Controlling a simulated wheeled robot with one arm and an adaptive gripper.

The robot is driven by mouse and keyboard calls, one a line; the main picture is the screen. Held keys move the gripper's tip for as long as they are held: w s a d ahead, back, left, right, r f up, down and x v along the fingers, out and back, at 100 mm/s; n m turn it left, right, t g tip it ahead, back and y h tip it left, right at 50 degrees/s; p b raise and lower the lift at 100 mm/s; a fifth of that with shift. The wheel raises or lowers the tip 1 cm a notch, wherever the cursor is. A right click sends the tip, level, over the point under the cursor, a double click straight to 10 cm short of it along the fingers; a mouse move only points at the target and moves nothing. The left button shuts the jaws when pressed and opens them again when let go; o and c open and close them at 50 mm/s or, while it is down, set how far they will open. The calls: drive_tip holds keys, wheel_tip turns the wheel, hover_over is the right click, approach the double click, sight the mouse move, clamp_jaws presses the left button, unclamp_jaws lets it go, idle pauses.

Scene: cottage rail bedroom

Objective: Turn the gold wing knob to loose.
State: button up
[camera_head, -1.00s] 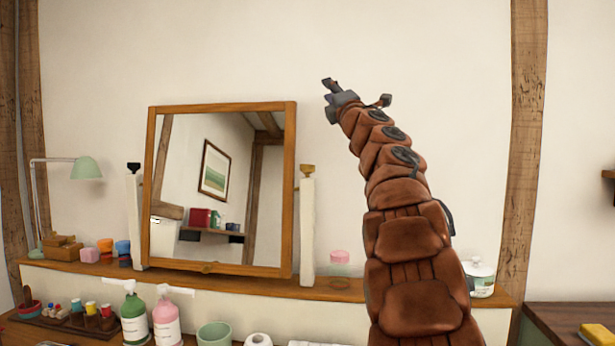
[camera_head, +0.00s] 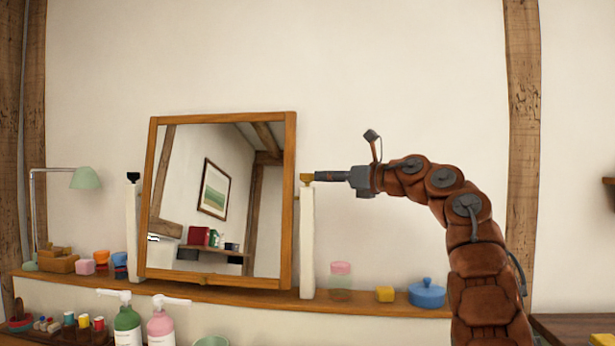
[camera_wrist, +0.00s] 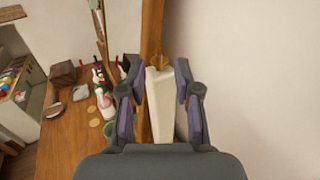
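The gold wing knob (camera_head: 306,177) sits on top of the white post to the right of the framed mirror (camera_head: 290,205). In the wrist view the knob (camera_wrist: 158,62) shows small, ahead between my fingertips, above the white post top. My gripper (camera_head: 314,176) reaches in from the right at knob height, its tips beside or at the knob. In the wrist view my gripper (camera_wrist: 159,72) is open, with one finger on each side of the post. I cannot tell whether either finger touches the knob.
A dark knob (camera_head: 133,177) tops the left post. Pump bottles (camera_head: 160,325) stand below. The wall above is clear.

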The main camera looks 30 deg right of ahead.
sight(308, 175)
drive_tip(key=shift+p+x, duration=1.1)
drive_tip(key=shift+x, duration=2.1)
clamp_jaws()
